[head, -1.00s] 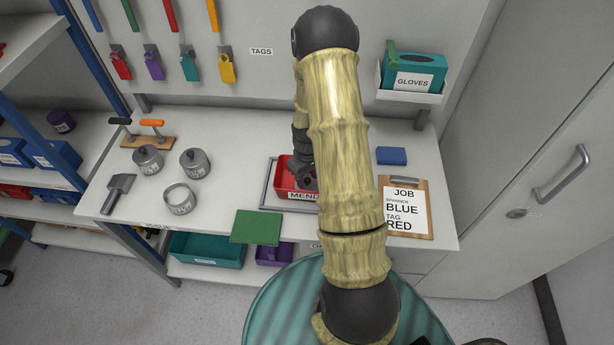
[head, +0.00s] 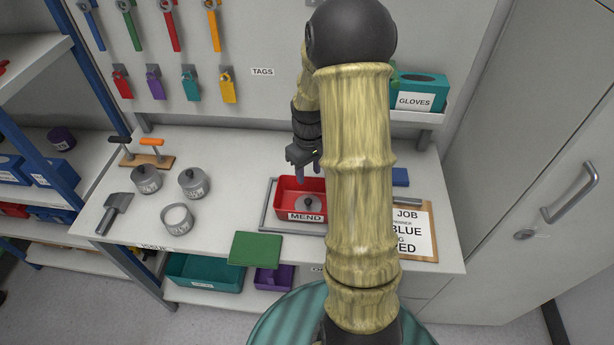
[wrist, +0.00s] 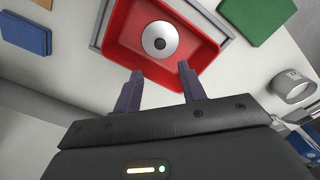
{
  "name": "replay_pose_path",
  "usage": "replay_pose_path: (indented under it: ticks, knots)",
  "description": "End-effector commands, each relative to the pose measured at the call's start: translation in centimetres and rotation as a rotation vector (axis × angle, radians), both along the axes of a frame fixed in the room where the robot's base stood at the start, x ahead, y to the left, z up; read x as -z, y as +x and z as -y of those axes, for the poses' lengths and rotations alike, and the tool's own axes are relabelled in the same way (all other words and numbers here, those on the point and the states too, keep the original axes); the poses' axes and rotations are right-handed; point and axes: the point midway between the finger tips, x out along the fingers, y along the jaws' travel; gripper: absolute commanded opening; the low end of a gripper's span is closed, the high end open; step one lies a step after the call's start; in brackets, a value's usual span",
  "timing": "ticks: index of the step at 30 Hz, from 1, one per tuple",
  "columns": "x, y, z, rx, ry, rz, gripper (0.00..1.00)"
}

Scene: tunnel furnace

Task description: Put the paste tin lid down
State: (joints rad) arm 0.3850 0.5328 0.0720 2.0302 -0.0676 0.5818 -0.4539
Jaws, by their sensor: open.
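The paste tin lid (head: 308,204) is a grey disc with a dark knob, lying inside the red tray marked MEND (head: 287,211). In the wrist view the lid (wrist: 169,46) lies in the red tray (wrist: 120,48) with its dark knob facing up. My gripper (head: 306,172) is above the back of the tray, apart from the lid. In the wrist view my gripper (wrist: 160,82) has its two fingers spread with nothing between them. An open grey tin (head: 177,219) without a lid stands on the left of the bench.
A green mat (head: 255,249) lies at the front edge, a blue block (head: 400,177) and job clipboard (head: 427,244) right. Tools and tags hang on the back wall.

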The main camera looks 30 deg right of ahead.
Motion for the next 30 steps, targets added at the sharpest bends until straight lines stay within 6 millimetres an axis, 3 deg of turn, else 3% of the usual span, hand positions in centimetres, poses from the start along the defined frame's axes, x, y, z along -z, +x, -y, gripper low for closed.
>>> replay_pose_path:
  ticks: [17,23,30]
  knots:
    - [-0.3,0.0,-0.7,-0.004,-0.002,0.005,0.41]
    - [-3.0,-2.0,-4.5,0.027,-0.016,0.058,0.41]
    - [-6.7,-7.8,-10.9,0.117,-0.009,0.167,0.41]
